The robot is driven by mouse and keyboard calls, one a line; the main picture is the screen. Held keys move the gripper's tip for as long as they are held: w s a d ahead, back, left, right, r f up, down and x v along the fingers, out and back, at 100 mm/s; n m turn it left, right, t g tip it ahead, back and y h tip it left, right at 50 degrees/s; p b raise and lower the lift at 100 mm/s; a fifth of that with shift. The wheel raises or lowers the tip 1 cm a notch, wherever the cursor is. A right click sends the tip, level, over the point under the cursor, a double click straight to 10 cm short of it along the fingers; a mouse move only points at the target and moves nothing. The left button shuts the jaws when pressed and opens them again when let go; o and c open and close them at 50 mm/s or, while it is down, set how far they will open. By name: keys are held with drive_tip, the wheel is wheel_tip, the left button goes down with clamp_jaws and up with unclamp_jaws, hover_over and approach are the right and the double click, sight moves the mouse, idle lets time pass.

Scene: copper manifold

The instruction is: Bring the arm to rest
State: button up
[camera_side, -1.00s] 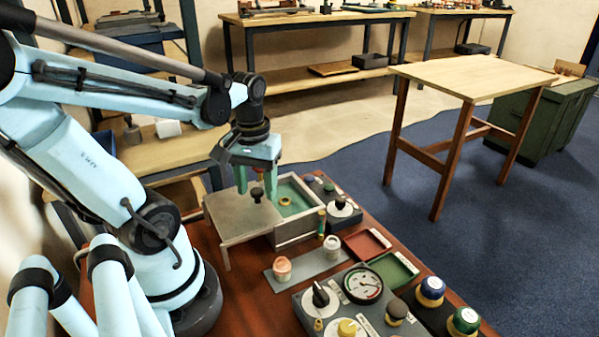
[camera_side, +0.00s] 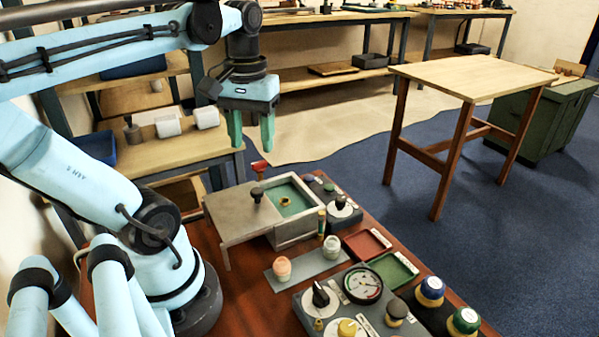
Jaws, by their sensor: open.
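My gripper (camera_side: 252,132) hangs in the air above the far end of the red-brown table, its two green fingers pointing down. The fingers are apart with nothing between them. Below it stands a grey box (camera_side: 296,236) with a green inside, its grey lid or cover (camera_side: 236,217) with a black knob at the left. A small brass-coloured ring (camera_side: 286,202) lies inside the box. A red-topped piece (camera_side: 260,168) stands at the box's back edge, clear of the fingers.
A control panel with a gauge (camera_side: 362,285) is at the front. A red tray (camera_side: 367,243) and a green tray (camera_side: 395,269) lie beside it. Two jars, one orange (camera_side: 281,268) and one pale (camera_side: 331,247), stand on a grey strip. A wooden table (camera_side: 475,75) stands apart at right.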

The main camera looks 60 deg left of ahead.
drive_tip(key=shift+r, duration=0.65)
drive_tip(key=w+d+f+m+t, duration=0.7)
drive_tip(key=w+d+f+m, duration=0.1)
drive_tip(key=d+m, duration=0.1)
drive_tip(key=shift+w+d, duration=0.3)
drive_tip(key=shift+d, duration=0.5)
